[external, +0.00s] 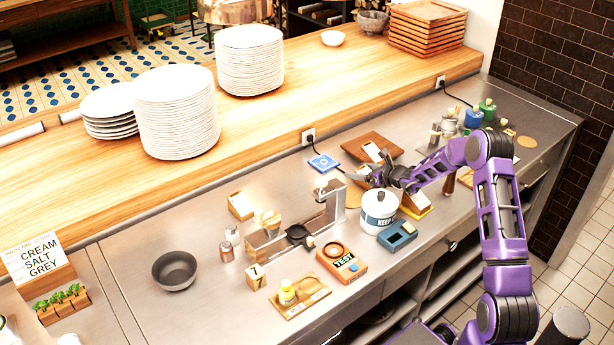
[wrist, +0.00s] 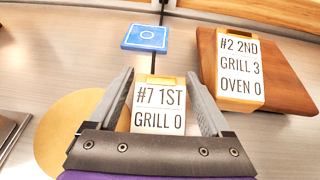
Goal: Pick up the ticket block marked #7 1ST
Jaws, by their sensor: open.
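The ticket block marked #7 1ST (wrist: 159,108) has a white face reading "#7 1ST GRILL 0" and a yellow-orange top edge. In the wrist view it lies between the two fingers of my gripper (wrist: 161,74), with its lower part hidden by the gripper body. My gripper is open, and a gap shows beside the block. In the external view my gripper (external: 362,176) is low over the steel counter, and I cannot make out the block there. A second ticket block marked #2 2ND (wrist: 239,72) lies on a brown wooden board (wrist: 285,85) to the right.
A blue square pad (wrist: 146,38) lies just beyond the block, and a round tan disc (wrist: 65,130) lies to the left. In the external view a white pot (external: 380,214) stands close in front of my gripper. The raised wooden shelf (external: 290,110) runs behind.

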